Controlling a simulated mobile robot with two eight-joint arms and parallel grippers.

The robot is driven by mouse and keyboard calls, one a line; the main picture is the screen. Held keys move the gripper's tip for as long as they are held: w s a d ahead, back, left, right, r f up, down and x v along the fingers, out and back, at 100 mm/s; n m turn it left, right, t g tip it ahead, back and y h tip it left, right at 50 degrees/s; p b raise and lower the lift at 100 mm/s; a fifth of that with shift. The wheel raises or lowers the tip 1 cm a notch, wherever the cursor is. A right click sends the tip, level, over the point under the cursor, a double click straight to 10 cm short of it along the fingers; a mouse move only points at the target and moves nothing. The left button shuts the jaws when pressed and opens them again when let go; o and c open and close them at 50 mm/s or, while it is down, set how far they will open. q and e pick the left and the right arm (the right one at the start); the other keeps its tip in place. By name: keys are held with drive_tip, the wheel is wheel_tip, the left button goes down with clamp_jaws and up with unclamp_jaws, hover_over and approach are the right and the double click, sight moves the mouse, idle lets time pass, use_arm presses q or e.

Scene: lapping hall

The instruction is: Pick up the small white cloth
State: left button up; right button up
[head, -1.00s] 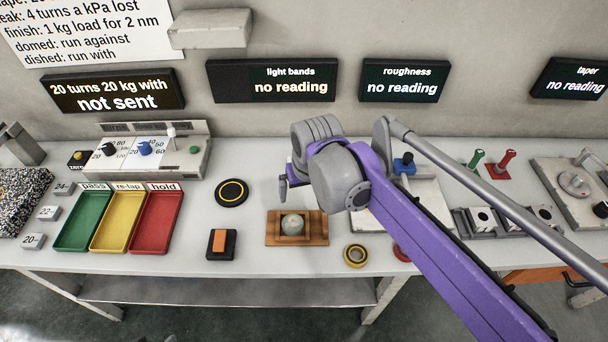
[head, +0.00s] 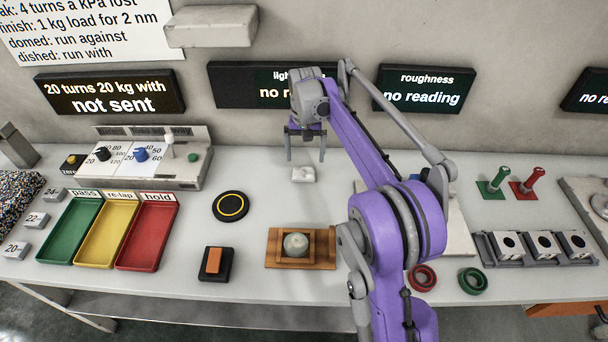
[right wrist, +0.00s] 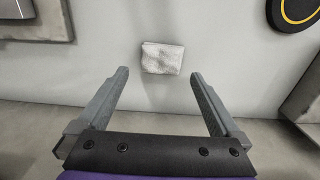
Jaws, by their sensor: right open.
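The small white cloth (head: 303,174) lies flat on the grey table, behind the wooden block. It also shows in the right wrist view (right wrist: 162,58), just beyond the fingertips and between their lines. My right gripper (head: 305,158) is open and empty. It hangs above the table near the cloth, apart from it, with its fingers pointing down. In the right wrist view, the two fingers (right wrist: 158,75) stand wide apart with nothing between them. My left gripper is not in view.
A black disc with a yellow ring (head: 231,207) lies left of the cloth. A wooden holder with a grey round piece (head: 272,248) is in front. Green, yellow and red trays (head: 147,238) stand at left. Dark display boards (head: 225,85) hang on the wall behind.

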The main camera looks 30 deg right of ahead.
sight(304, 170)
wheel_tip(304, 170, down, 6)
drive_tip(key=shift+w+r+b, duration=0.1)
drive_tip(key=shift+w+b, duration=0.05)
drive_tip(key=shift+b, duration=0.15)
drive_tip(key=shift+a, duration=0.1)
drive_tip(key=c, duration=1.1)
drive_tip(key=shift+o, duration=0.2)
wheel_tip(304, 170, up, 10)
drive_tip(key=p, duration=0.1)
